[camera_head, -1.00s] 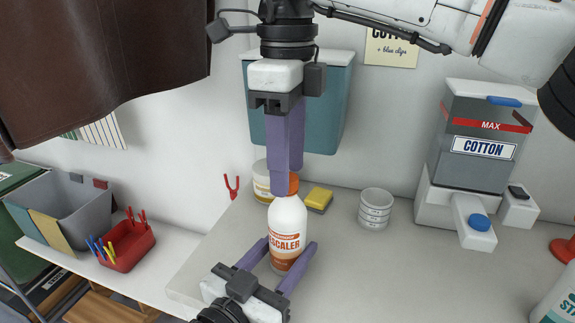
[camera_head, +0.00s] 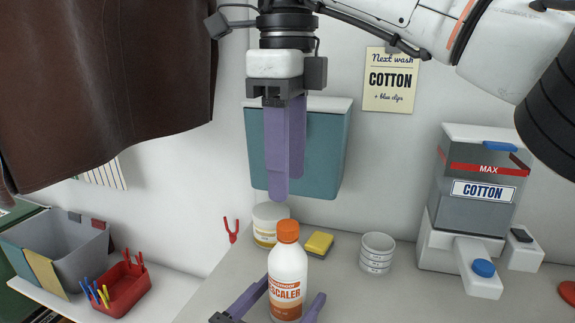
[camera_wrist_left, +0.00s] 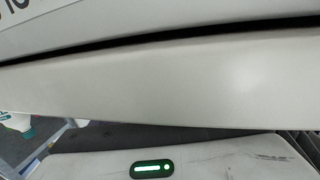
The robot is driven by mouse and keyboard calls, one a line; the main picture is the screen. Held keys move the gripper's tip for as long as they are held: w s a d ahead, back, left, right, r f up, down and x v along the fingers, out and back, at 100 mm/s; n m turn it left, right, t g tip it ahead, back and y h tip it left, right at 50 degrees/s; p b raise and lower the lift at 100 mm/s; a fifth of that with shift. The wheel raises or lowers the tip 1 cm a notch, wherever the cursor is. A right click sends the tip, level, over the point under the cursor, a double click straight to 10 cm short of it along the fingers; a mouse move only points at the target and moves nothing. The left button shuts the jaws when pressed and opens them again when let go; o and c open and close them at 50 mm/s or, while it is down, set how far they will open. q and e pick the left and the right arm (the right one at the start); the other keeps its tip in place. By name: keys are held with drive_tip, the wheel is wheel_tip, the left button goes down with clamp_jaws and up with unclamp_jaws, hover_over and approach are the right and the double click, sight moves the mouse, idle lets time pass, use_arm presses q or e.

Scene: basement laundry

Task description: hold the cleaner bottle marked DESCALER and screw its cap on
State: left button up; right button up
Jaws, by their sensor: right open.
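The white DESCALER bottle (camera_head: 286,270) stands upright on the counter, its orange-and-white label facing me. Its orange cap (camera_head: 287,231) sits level on the neck; I cannot tell how tight it is.
A COTTON dispenser (camera_head: 470,190) stands at right. A red peg basket (camera_head: 124,288) is at left. A dark cloth (camera_head: 100,90) hangs upper left.

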use_arm(q)
drive_tip(key=shift+s, duration=0.1)
drive_tip(key=v, duration=1)
drive_tip(key=shift+a, duration=0.15)
